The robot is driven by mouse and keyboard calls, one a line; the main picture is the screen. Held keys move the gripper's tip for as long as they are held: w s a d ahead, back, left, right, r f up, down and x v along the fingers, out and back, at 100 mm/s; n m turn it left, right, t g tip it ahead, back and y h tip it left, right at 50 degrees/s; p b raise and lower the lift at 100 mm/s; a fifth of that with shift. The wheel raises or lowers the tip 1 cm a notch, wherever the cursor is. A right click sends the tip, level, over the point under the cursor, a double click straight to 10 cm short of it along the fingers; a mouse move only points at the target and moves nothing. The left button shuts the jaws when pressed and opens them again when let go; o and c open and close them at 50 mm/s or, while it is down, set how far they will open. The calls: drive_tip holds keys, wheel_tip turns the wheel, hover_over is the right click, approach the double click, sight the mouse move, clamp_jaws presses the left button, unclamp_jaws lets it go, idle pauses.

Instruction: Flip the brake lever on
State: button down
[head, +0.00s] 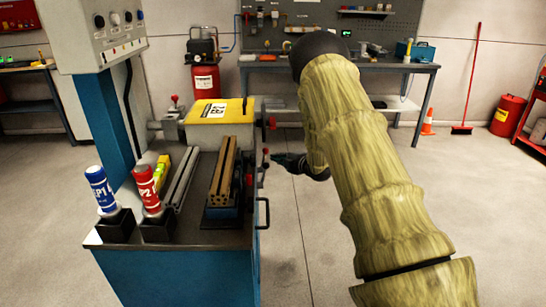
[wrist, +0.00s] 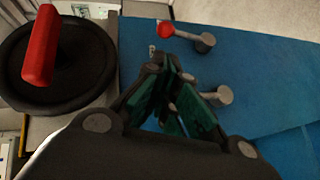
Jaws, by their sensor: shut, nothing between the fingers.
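A small lever with a red ball knob (wrist: 165,29) and a grey pivot end shows in the wrist view, on the blue side of the machine; it looks like the brake lever. My gripper (wrist: 170,78) is shut and empty, its green-padded fingertips just below the red knob in the picture. Whether they touch the lever I cannot tell. In the head view my gripper (head: 276,159) is beside the right side of the machine bench, close to a small red knob (head: 265,154). My arm covers part of the background there.
A black handwheel (wrist: 95,70) with a red grip fills the left of the wrist view. A grey peg (wrist: 218,96) sticks out right of my fingers. Blue and red bottles (head: 102,188) stand on the bench. The floor right of the machine is open.

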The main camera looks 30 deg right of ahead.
sight(265, 153)
drive_tip(key=p+x, duration=0.1)
drive_tip(key=x, duration=0.8)
drive_tip(key=shift+a+f, duration=0.1)
drive_tip(key=shift+f, duration=0.05)
drive_tip(key=shift+w, duration=0.1)
